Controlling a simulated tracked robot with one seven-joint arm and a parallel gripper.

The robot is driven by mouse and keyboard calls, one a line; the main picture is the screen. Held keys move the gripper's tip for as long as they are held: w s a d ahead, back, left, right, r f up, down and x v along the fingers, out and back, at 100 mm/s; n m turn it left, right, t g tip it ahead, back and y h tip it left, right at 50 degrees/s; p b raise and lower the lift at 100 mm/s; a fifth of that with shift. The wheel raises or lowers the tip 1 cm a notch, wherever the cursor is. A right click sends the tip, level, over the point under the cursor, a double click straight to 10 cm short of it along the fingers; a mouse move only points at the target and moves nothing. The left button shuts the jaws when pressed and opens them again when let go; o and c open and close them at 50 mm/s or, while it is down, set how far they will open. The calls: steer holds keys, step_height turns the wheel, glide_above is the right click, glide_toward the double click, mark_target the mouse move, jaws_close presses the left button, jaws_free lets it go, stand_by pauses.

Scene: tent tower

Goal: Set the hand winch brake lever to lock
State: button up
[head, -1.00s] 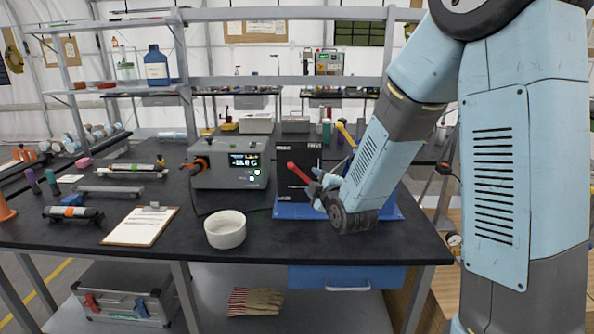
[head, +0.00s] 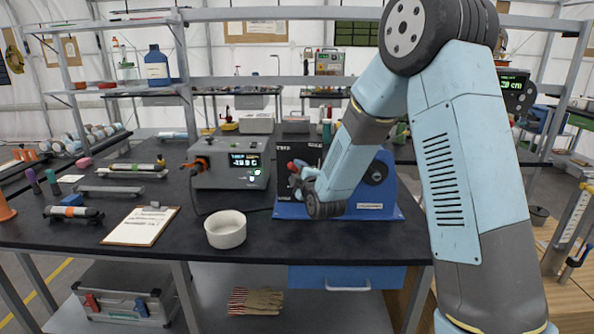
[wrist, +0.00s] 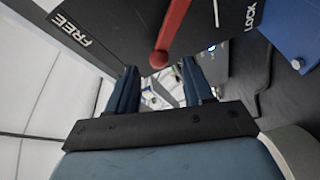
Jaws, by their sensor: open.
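The hand winch (head: 370,208) stands on the bench, with a blue frame and a black front panel. In the wrist view the panel (wrist: 115,22) carries the label FREE on the left and LOCK on the right. The red brake lever (wrist: 174,32) lies between the labels, its round end towards my fingertips. In the head view only a bit of red lever (head: 292,165) shows beside my gripper (head: 298,178). My gripper is open, its two fingers (wrist: 160,72) on either side of the lever's end. I cannot tell whether they touch it.
A grey meter box (head: 228,165) with a lit display stands left of the winch. A white bowl (head: 225,229) and a clipboard (head: 141,226) lie nearer the front left. A shelf rail crosses behind the bench.

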mark_target(293, 168)
steer(key=shift+x, duration=1.65)
steer(key=shift+c, duration=0.2)
jaws_close()
